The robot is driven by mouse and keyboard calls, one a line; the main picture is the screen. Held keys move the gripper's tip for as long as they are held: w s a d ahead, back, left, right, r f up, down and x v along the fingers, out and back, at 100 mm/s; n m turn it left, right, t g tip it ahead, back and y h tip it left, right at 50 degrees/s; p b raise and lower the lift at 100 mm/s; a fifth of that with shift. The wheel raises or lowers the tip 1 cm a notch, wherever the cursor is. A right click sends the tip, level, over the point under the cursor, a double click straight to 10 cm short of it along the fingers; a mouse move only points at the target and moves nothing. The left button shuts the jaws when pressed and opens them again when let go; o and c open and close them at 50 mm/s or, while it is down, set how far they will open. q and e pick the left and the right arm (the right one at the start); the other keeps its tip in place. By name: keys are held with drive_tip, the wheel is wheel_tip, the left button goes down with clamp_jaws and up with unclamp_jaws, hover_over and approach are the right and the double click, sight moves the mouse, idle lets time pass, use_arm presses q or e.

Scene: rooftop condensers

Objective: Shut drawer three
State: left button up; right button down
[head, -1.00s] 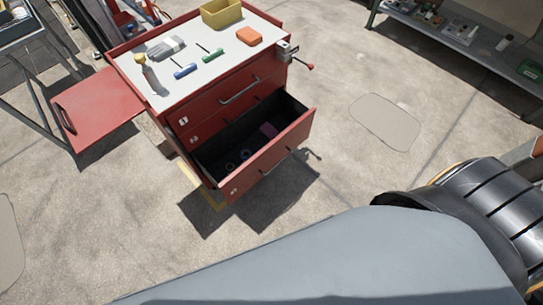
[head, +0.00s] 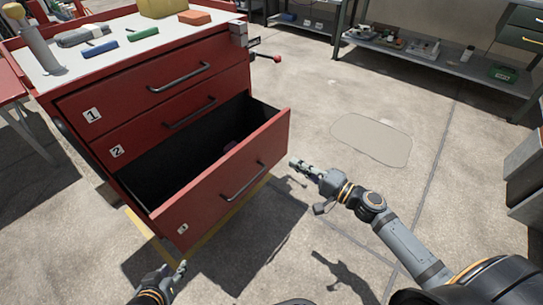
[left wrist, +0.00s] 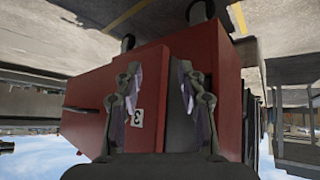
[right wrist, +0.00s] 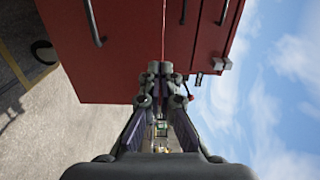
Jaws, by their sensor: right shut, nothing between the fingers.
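Drawer three (head: 215,195) is the bottom drawer of a red tool cabinet (head: 85,125). It is pulled well out, and its dark inside shows. Its front has a black bar handle (head: 243,182) and a "3" label (head: 182,229), which also shows upside down in the left wrist view (left wrist: 137,118). My left gripper (head: 177,270) is open and empty, low near the label end of the drawer front. Its fingers (left wrist: 160,72) stand apart in the left wrist view. My right gripper (head: 296,163) is shut and empty, just right of the drawer front's far end; its fingertips (right wrist: 160,68) meet.
Drawers one (head: 150,85) and two (head: 165,125) are shut. Tools lie on the cabinet top, and a vise (head: 240,32) with a red-tipped handle sticks out at its right corner. A shelf bench (head: 440,60) stands behind. Concrete floor right of the drawer is clear.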

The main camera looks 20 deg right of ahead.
drive_tip(key=p, duration=0.1)
approach(254, 140)
drive_tip(key=x, duration=0.5)
drive_tip(key=shift+w+a+r, duration=0.1)
drive_tip(key=shift+w+a, duration=0.1)
drive_tip(key=shift+w, duration=0.05)
use_arm(q)
drive_tip(key=s+f+g, duration=0.2)
drive_tip(key=s+f, duration=0.1)
drive_tip(key=s, duration=0.2)
drive_tip(key=shift+d+f+g, duration=0.15)
drive_tip(key=shift+d+g, duration=0.05)
drive_tip(key=shift+g, duration=0.1)
use_arm(e)
drive_tip(key=shift+w+a, duration=0.35)
drive_tip(key=shift+w, duration=0.1)
use_arm(q)
drive_tip(key=shift+w, duration=0.1)
use_arm(e)
drive_tip(key=shift+w, duration=0.1)
